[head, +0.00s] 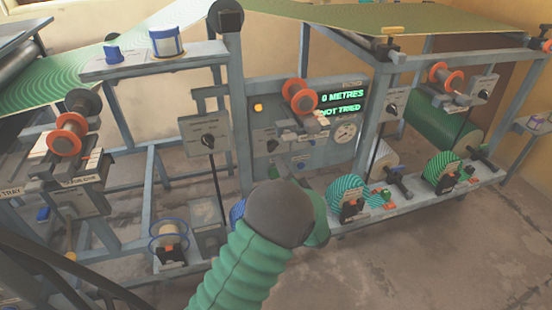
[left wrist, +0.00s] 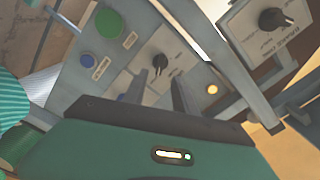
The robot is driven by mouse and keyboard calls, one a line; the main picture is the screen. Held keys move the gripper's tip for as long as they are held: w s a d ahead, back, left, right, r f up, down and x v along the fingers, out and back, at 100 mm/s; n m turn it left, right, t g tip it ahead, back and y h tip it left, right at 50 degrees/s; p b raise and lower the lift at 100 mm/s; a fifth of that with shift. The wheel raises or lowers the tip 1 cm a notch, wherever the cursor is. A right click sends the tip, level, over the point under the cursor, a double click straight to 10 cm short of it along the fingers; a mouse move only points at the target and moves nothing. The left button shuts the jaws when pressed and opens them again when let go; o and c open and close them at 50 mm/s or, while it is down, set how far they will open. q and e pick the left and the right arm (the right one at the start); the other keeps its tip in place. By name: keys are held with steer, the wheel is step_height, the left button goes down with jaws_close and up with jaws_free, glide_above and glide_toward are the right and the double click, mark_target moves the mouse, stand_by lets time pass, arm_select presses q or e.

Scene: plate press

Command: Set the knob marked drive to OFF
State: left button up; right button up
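The control panel (head: 258,165) stands mid-picture in the head view, with a dark rotary knob (head: 272,145) on it. In the left wrist view a black knob (left wrist: 160,62) shows on the panel, just beyond and between the fingers of my left gripper (left wrist: 160,84). Those fingers are apart with nothing between them; I cannot tell whether they touch the knob. The knob's label and setting are too small to read, so I cannot confirm it is the drive knob. In the head view my wrist hides the left fingertips. My right gripper is not in view.
A green button (left wrist: 108,22), a blue button (left wrist: 87,60) and a yellow lamp (left wrist: 212,89) sit near the knob. A separate box knob (head: 208,140) stands left of the panel. The display (head: 342,103) reads "0 METRES" and "NOT TRIED". Frame bars and spools surround the panel.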

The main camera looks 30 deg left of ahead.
mark_target(274, 150)
arm_select(q)
steer(key=b+x, duration=0.2)
steer(key=x, duration=0.6)
steer(key=shift+w, duration=0.1)
jaws_close()
